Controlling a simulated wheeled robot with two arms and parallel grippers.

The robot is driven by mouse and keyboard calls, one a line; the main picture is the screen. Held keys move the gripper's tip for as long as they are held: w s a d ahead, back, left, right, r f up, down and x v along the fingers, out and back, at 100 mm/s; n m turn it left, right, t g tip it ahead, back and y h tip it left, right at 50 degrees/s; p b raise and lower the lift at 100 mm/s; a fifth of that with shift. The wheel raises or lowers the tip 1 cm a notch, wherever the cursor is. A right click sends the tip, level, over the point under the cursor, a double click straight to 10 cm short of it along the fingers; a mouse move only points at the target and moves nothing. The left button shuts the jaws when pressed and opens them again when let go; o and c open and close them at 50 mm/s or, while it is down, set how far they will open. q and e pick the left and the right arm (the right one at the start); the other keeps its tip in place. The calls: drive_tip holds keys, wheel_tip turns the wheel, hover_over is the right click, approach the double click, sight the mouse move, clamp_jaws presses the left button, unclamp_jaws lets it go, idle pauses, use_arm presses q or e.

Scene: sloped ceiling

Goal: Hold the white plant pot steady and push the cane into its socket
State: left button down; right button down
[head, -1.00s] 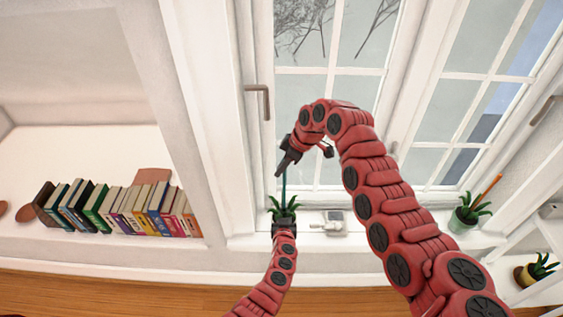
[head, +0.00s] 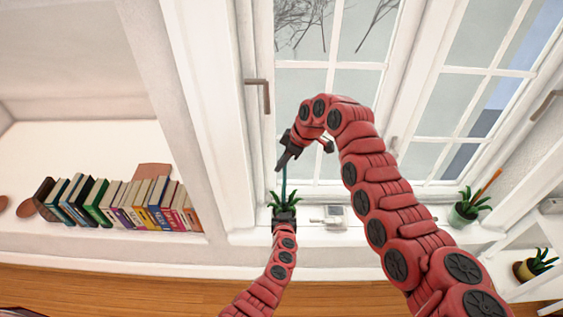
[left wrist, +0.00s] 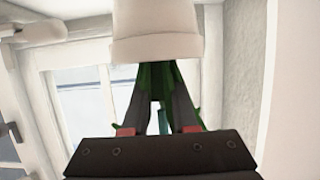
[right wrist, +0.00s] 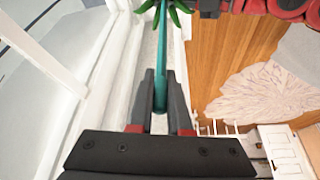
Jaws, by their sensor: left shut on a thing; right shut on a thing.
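The white plant pot (left wrist: 157,32) shows in the left wrist view, with green leaves (left wrist: 160,75) between my left fingers. My left gripper (head: 284,215) is shut on the pot at the windowsill; in the head view it hides the pot, and only the leaves (head: 285,199) show above it. The teal cane (head: 284,182) stands roughly upright among the leaves. My right gripper (head: 282,163) is shut on its upper part from above. In the right wrist view the cane (right wrist: 161,60) runs from between my fingertips (right wrist: 160,82) to the leaves. The socket and the cane's lower end are hidden.
A small pale device (head: 334,217) lies on the sill just right of the pot. A green pot with an orange stick (head: 465,214) stands further right, and another potted plant (head: 533,267) lower right. Books (head: 130,203) line a shelf at left. Window panes rise behind.

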drive_tip(key=shift+f, duration=2.85)
drive_tip(key=c, duration=0.8)
unclamp_jaws()
drive_tip(key=v, duration=1.2)
